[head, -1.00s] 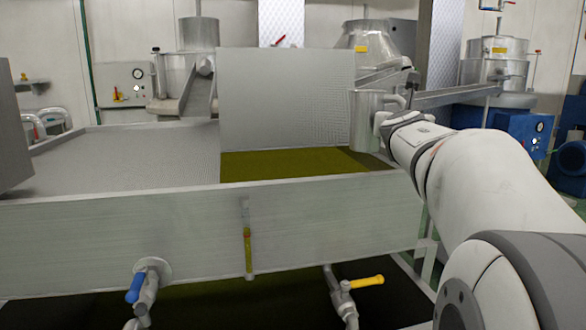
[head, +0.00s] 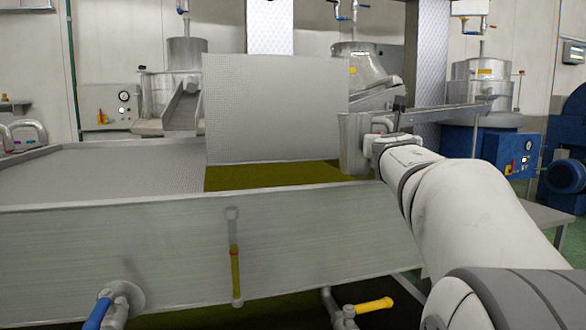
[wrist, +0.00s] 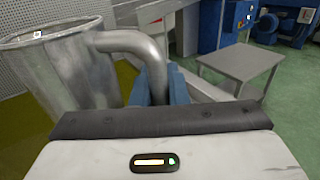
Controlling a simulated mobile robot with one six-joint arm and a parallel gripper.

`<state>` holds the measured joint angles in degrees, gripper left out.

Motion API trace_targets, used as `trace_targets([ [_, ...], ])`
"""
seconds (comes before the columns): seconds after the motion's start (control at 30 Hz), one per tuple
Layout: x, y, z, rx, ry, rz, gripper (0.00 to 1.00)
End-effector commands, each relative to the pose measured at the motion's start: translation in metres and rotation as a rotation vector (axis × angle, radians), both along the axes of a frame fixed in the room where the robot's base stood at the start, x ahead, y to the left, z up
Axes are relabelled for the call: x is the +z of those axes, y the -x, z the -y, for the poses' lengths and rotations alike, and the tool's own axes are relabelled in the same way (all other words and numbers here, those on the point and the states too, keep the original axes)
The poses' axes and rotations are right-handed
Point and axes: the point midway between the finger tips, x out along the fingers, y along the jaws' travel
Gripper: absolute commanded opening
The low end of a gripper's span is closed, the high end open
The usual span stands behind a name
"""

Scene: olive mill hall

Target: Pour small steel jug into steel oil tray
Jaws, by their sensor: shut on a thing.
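The small steel jug (head: 353,146) is upright at the right end of the steel oil tray (head: 150,245). In the wrist view the jug (wrist: 62,75) shows its open rim and its curved handle. My gripper (wrist: 158,84) is shut on that handle with blue fingers. In the head view my gripper (head: 376,143) is mostly hidden by my arm. The tray holds dark green-gold oil (head: 270,176), and the jug is over or beside its right edge; the exact height cannot be told. The jug's contents are not visible.
A perforated panel (head: 275,108) stands upright over the tray. A blue-handled valve (head: 98,313) and a yellow-handled valve (head: 374,305) stick out at the front. A low grey table (wrist: 240,60) stands to the right. Steel vessels stand behind.

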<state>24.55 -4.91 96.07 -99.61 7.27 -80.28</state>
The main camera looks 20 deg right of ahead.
Motion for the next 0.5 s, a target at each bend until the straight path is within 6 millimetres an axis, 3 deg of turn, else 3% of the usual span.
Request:
trace_targets([
  [0.5,0.0137,-0.0069,-0.0097,0.003,0.152,-0.13,0.0],
])
